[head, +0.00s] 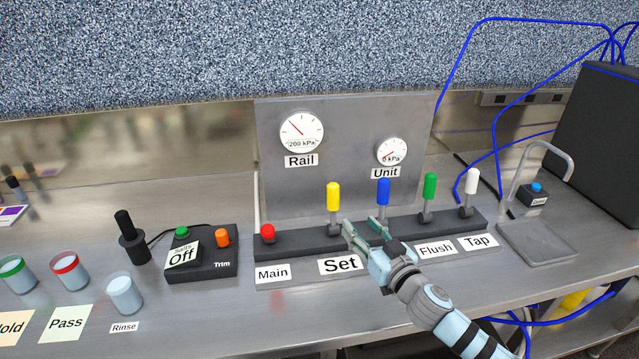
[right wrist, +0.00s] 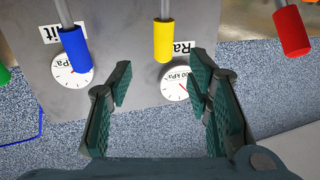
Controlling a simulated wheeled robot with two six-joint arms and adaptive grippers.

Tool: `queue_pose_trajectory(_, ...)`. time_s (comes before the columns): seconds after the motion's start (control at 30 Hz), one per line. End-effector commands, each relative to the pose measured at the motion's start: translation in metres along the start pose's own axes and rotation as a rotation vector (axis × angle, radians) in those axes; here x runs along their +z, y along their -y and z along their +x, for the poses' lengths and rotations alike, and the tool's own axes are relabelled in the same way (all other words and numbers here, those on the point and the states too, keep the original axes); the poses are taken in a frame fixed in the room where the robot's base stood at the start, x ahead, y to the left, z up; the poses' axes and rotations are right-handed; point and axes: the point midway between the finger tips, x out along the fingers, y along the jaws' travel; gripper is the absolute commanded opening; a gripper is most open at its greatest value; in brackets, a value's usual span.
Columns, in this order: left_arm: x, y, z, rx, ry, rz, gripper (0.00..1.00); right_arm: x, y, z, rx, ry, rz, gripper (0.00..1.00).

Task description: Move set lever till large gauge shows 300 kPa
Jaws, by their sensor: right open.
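The set lever (head: 334,197) has a yellow handle and stands upright above the "Set" label. The large gauge (head: 302,132), labelled "Rail", reads 200 kPa on the panel behind. My right gripper (head: 364,224) is open and empty, in front of the lever row, between the yellow and blue levers in the head view. In the right wrist view the yellow handle (right wrist: 164,40) lies ahead, between the lines of the two open fingers (right wrist: 160,72), apart from both. My left gripper is not in view.
The blue lever (head: 383,192) stands close to the right gripper. The green lever (head: 430,185), white lever (head: 472,182) and red "Main" knob (head: 268,232) share the dark base. The small "Unit" gauge (head: 391,152) reads 0 kPa. A trim box (head: 205,262) and cups (head: 124,295) stand left.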

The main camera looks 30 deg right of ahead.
Motion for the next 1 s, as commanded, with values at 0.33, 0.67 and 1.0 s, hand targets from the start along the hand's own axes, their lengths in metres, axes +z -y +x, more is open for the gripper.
queue_pose_trajectory(0.33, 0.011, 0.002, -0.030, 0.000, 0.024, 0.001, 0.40, -0.013, 0.003, 0.054, -0.015, -0.015, 0.014, 0.46)
queue_pose_trajectory(0.67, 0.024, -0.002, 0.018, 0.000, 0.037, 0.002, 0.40, 0.002, 0.003, 0.133, -0.015, -0.014, 0.009, 0.46)
queue_pose_trajectory(1.0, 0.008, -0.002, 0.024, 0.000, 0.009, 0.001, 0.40, -0.004, 0.003, 0.148, -0.015, -0.010, 0.006, 0.46)
